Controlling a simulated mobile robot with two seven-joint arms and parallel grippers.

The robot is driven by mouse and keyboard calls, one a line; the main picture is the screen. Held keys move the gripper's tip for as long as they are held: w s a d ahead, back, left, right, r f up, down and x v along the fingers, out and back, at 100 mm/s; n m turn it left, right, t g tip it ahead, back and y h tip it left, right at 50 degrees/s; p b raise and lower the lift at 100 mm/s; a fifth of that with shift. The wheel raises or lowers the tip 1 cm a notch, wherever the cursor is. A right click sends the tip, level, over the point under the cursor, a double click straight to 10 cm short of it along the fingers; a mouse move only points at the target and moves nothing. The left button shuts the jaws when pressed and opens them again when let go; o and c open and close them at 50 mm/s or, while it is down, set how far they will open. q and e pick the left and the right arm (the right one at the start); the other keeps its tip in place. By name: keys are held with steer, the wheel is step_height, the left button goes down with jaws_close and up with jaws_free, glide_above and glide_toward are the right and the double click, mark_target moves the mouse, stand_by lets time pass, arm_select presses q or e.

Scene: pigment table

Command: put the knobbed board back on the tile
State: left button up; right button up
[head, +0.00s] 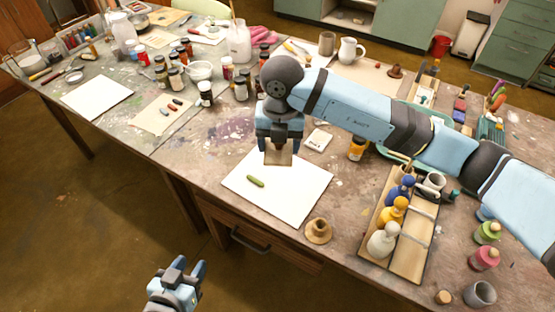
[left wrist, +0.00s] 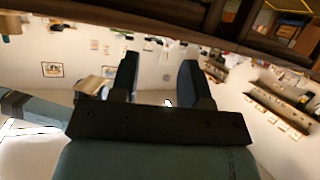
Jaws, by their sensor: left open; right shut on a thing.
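My right gripper (head: 279,146) is shut on a small tan board (head: 278,158), which hangs below its fingers above the far edge of a white sheet (head: 300,188). The fingers hide the board's top, so its knob cannot be seen. A small pale square (head: 317,140), which looks like the tile, lies on the table just right of the gripper. It has a small dark mark. My left gripper (head: 190,266) is open and empty, off the table's front edge; its spread fingers also show in the left wrist view (left wrist: 160,78).
A wooden rack (head: 375,240) with several bottles stands at the right. A turned wooden piece (head: 318,231) stands by the sheet's near corner. A green crayon (head: 256,181) lies on the sheet. Jars (head: 205,93) stand behind, left of my right arm. The purple-stained table patch is clear.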

mark_target(297, 197)
steer(key=s+d+r+m+p, duration=0.2)
steer(key=d+r+m+p, duration=0.1)
steer(key=d+m+p, duration=0.25)
steer(key=shift+m, duration=0.35)
steer(key=f, duration=1.9)
steer(key=shift+a+f+p, duration=0.2)
steer(key=shift+a+p, duration=0.1)
steer(key=shift+a, duration=0.05)
arm_select(q)
steer(key=shift+s+a+r+g+y, duration=0.25)
steer(key=shift+s+a+g, duration=0.15)
steer(key=shift+s+a, duration=0.2)
steer(key=shift+s+a+r+g+y, duration=0.25)
steer(key=shift+s+a+g, duration=0.2)
steer(key=shift+s, duration=0.2)
arm_select(e)
steer(key=o, duration=0.3)
steer(key=shift+f, duration=0.15)
steer(key=o, duration=0.5)
arm_select(q)
steer(key=shift+f, duration=0.1)
